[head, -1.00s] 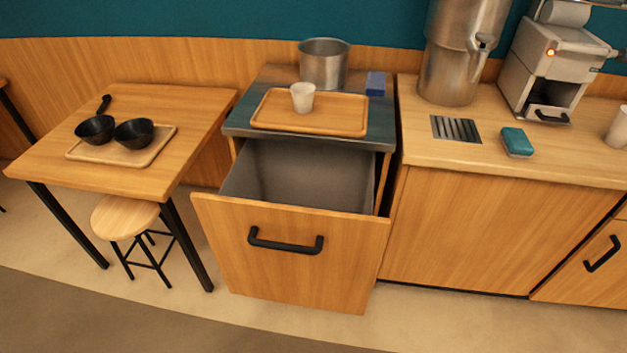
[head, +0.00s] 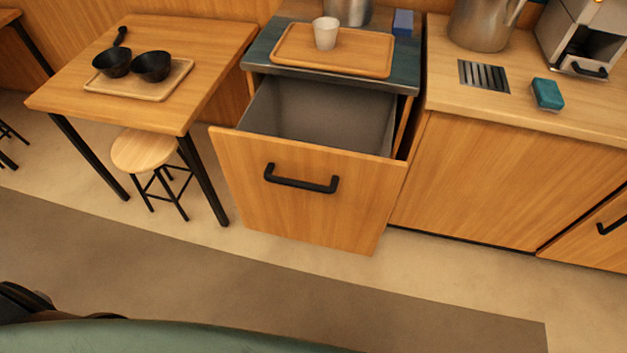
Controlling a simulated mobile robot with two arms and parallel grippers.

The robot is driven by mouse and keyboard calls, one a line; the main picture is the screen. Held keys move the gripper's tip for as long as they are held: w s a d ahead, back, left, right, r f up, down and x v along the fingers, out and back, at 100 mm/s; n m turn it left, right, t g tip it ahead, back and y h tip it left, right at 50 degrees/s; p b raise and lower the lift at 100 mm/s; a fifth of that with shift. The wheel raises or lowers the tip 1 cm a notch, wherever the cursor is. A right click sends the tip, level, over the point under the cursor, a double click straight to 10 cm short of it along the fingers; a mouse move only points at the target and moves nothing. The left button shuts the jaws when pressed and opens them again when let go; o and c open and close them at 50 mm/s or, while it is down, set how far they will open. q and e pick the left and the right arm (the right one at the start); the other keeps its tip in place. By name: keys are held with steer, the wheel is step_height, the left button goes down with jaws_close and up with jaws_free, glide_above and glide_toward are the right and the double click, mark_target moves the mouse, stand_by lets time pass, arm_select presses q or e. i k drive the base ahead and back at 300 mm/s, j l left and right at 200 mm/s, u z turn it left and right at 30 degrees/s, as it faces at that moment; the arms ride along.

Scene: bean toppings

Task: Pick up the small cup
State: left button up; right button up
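A small white cup (head: 325,33) stands upright on a wooden tray (head: 350,62). The tray lies on the dark metal top (head: 262,62) of a cabinet in the upper middle of the head view. Neither of my grippers shows in the head view. Only a green curved part of my own body and a dark part beside it show along the bottom edge.
Below the tray, a deep drawer (head: 305,198) stands pulled out towards me. A metal pot (head: 347,10) and blue block (head: 403,23) stand behind the tray. Left is a table (head: 215,45) with black bowls, and a stool (head: 143,150). The floor in front is clear.

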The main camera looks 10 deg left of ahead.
mark_target(326, 35)
steer(key=i+j+z, duration=0.3)
steer(key=j, duration=0.15)
steer(key=j+z, duration=0.3)
steer(key=j, duration=0.15)
steer(key=i+j+z, duration=0.1)
steer(key=j+z, duration=0.2)
steer(key=j, duration=0.25)
